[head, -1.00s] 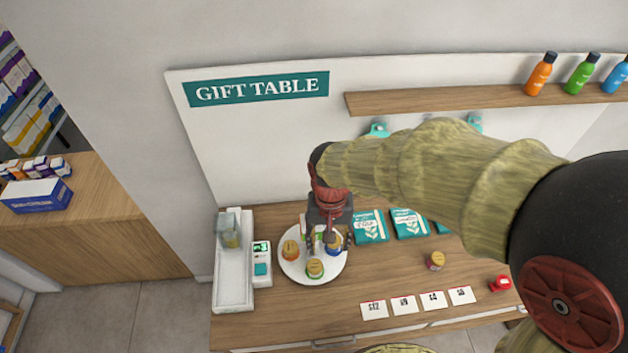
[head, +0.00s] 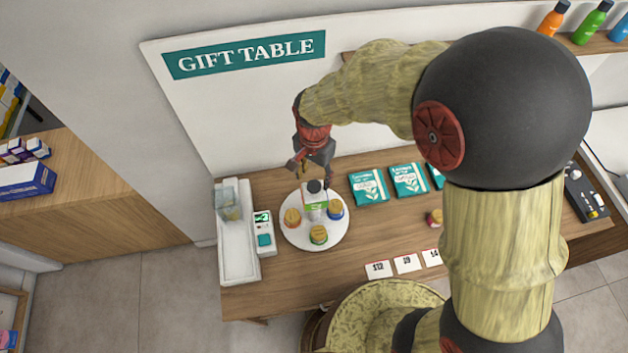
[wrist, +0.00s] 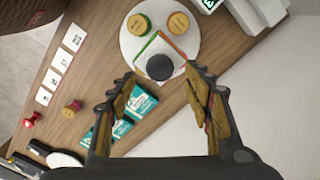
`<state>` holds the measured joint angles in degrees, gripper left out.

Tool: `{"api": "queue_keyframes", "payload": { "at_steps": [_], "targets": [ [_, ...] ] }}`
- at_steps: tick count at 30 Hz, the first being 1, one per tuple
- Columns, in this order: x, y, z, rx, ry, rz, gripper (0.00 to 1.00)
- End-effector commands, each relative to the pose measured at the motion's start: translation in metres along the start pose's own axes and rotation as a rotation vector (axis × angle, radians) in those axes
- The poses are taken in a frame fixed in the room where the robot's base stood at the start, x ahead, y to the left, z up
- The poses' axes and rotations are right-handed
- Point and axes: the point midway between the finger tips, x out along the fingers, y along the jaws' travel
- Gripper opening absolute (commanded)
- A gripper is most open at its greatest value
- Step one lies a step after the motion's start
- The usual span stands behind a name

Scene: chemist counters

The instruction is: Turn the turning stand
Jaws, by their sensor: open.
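The turning stand (head: 293,239) is a round white plate on the wooden gift table. In the head view it carries an orange-brown jar (head: 293,218), a green-banded jar (head: 318,234), a blue jar (head: 335,209) and a central white-and-green box with a dark round knob (head: 314,186) on top. My gripper (head: 310,170) is above the back part of the stand, by the knob. In the wrist view the stand (wrist: 192,45) lies ahead of the open fingers (wrist: 162,85), with the knob (wrist: 159,67) between and just beyond the tips. I cannot tell whether a finger touches anything.
A white tray (head: 237,265) with a clear container and a small device with a green display (head: 264,232) stand close left of the stand. Teal packets (head: 368,185) lie to the right. Price cards (head: 378,270) lie near the front edge. A wall stands behind.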

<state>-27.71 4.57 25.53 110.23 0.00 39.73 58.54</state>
Motion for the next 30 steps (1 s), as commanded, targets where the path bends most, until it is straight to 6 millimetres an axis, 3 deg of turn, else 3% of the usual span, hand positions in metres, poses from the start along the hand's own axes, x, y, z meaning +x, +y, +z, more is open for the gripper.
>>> {"api": "queue_keyframes", "payload": {
  "at_steps": [3, 9, 19, 30],
  "targets": [
    [0.018, 0.001, 0.0, -0.001, -0.001, 0.002, 0.51],
    [0.036, 0.0, 0.0, -0.001, 0.0, 0.0, 0.51],
    [0.04, 0.0, 0.0, -0.001, 0.001, -0.002, 0.51],
    [0.04, 0.0, 0.0, -0.002, 0.001, -0.001, 0.3]
  ]
}}
